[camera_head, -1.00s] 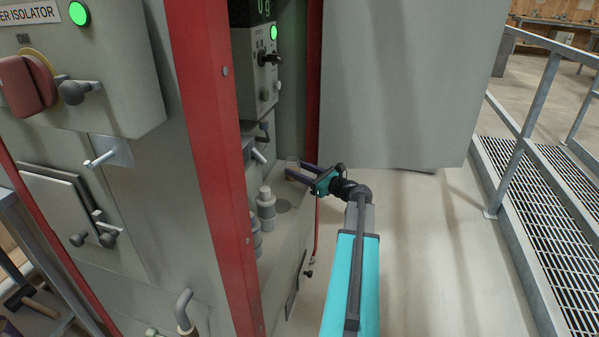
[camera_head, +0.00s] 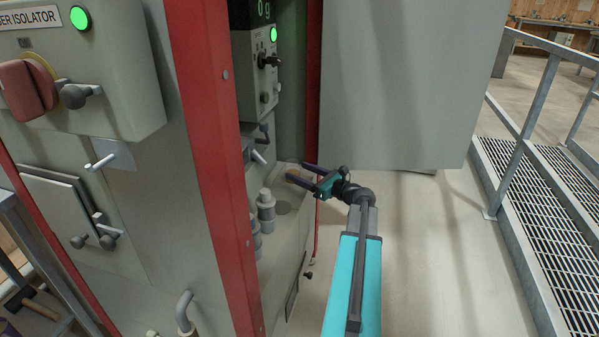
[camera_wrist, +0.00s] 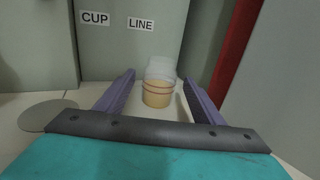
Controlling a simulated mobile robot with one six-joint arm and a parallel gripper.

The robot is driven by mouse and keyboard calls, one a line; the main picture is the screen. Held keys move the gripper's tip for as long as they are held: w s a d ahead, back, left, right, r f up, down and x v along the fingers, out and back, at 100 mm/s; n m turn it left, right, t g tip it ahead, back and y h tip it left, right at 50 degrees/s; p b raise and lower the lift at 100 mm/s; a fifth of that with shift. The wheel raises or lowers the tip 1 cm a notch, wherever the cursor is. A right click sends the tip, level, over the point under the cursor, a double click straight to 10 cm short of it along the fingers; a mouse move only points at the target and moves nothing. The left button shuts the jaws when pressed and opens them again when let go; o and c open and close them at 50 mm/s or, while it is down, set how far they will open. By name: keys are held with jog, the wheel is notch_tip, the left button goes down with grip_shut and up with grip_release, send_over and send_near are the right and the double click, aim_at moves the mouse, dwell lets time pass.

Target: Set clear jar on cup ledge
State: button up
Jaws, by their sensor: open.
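The clear jar (camera_wrist: 158,88) stands upright on the pale cup ledge (camera_wrist: 85,97), in front of the CUP LINE wall. Its lower part looks tan and its upper part is clear. In the wrist view my gripper (camera_wrist: 159,77) is open, with one purple finger on each side of the jar and a visible gap on both sides. In the head view my gripper (camera_head: 297,172) reaches into the cabinet recess over the ledge (camera_head: 284,222). The jar is small there and its outline is hard to make out.
Grey capped bottles (camera_head: 266,206) stand on the ledge nearer the red post (camera_head: 215,160). A round grey disc (camera_wrist: 46,116) lies left of the jar. The CUP (camera_wrist: 95,18) and LINE (camera_wrist: 140,24) labels are behind. A red edge (camera_wrist: 240,60) is at right.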

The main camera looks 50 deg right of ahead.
jog(key=s+p, duration=0.2)
jog(key=s, duration=0.8)
jog(key=shift+s+d, duration=0.4)
jog(key=shift+d, duration=0.05)
jog(key=shift+s, duration=0.1)
